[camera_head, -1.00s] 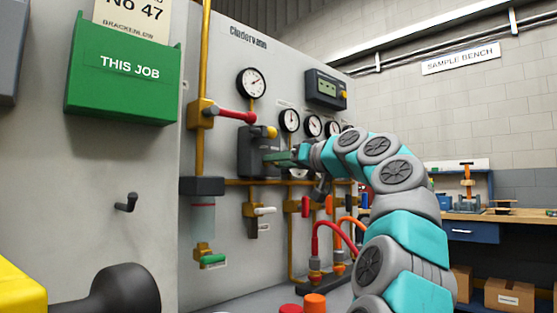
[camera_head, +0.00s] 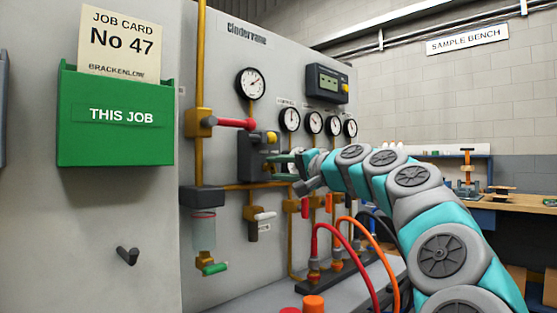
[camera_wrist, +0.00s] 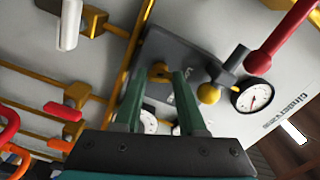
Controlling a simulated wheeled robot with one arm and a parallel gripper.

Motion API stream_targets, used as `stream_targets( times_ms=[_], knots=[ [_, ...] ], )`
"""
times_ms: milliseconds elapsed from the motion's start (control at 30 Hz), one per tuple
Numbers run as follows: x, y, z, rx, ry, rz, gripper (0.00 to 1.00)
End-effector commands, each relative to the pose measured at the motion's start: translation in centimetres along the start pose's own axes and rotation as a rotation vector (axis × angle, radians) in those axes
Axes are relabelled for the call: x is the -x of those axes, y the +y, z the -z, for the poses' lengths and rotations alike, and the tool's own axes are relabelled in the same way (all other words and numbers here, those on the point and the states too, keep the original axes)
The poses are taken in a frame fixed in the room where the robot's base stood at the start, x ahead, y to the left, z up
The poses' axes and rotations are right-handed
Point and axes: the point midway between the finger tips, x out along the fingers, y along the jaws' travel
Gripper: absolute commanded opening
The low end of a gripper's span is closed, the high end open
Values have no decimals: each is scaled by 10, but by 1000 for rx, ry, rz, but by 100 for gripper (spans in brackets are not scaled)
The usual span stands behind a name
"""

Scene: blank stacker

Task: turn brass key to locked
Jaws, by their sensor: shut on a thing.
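In the wrist view, the brass key (camera_wrist: 160,72) shows as a small brass piece on the face of a dark grey lock box (camera_wrist: 190,55). My gripper's green fingers (camera_wrist: 158,80) reach to it, one on each side, shut on it. In the head view, my gripper (camera_head: 284,158) meets the front of the same box (camera_head: 252,158) on the panel. The key is too small and covered there to make out. Markings on the box face are partly hidden by the fingers, so I cannot read the key's position.
A red-handled lever (camera_head: 236,123) sits just above the box, with a yellow knob (camera_head: 271,138) beside it. Gauges (camera_head: 289,120) and brass pipes surround it. Red (camera_head: 318,245) and orange hoses loop below my arm. A green card holder (camera_head: 115,125) hangs at the left.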

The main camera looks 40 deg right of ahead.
Motion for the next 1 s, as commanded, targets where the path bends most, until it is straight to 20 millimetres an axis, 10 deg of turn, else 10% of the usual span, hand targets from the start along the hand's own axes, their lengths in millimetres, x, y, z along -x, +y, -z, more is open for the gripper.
stream_targets(
  times_ms=[1000],
  knots=[
    [1, 0, 2, -374, 4, 2, 0]
  ],
)
